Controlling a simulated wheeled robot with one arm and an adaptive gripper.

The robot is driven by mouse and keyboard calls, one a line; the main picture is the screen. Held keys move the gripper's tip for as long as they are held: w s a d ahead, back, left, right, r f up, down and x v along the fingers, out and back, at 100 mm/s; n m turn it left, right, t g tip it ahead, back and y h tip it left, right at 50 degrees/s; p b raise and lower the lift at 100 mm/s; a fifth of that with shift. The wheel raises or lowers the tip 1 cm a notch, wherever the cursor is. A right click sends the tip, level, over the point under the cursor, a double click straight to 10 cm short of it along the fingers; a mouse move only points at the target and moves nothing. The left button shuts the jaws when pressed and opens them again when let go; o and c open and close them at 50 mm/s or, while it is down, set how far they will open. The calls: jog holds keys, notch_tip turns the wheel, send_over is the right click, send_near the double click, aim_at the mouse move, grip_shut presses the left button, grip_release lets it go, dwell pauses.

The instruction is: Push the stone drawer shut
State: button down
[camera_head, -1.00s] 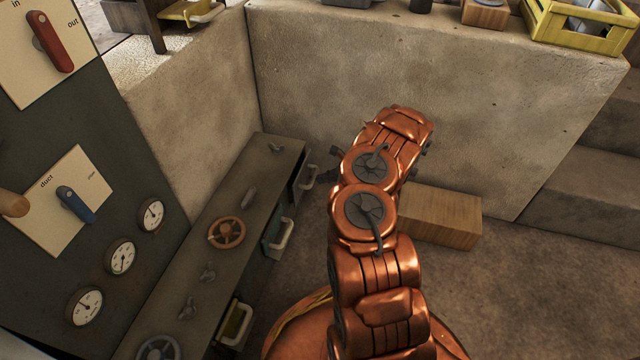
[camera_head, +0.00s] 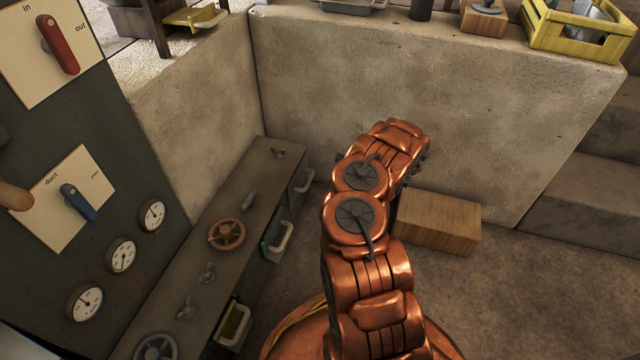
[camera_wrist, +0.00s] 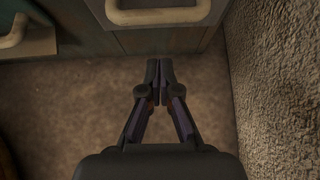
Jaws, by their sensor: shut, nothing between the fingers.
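The stone drawer, which I take to be the grey one at the far end of the low cabinet, has a pale bar handle (camera_head: 304,181). In the head view its front sits close to the cabinet, and I cannot tell whether it is fully flush. In the wrist view the drawer front (camera_wrist: 215,14) is at the top, with its handle above my fingertips. My gripper (camera_wrist: 160,66) is shut and empty, just in front of the drawer. I cannot tell if it touches. In the head view my arm hides it.
A teal drawer (camera_head: 275,243) beside it stands out from the cabinet (camera_head: 190,285), and a yellowish drawer (camera_head: 236,322) stands out nearer. A stone wall (camera_head: 430,115) rises behind. A wooden block (camera_head: 440,222) lies on the floor to the right.

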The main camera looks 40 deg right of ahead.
jog(key=p+v, duration=0.3)
jog(key=v, duration=0.7)
jog(key=shift+d+f, duration=0.1)
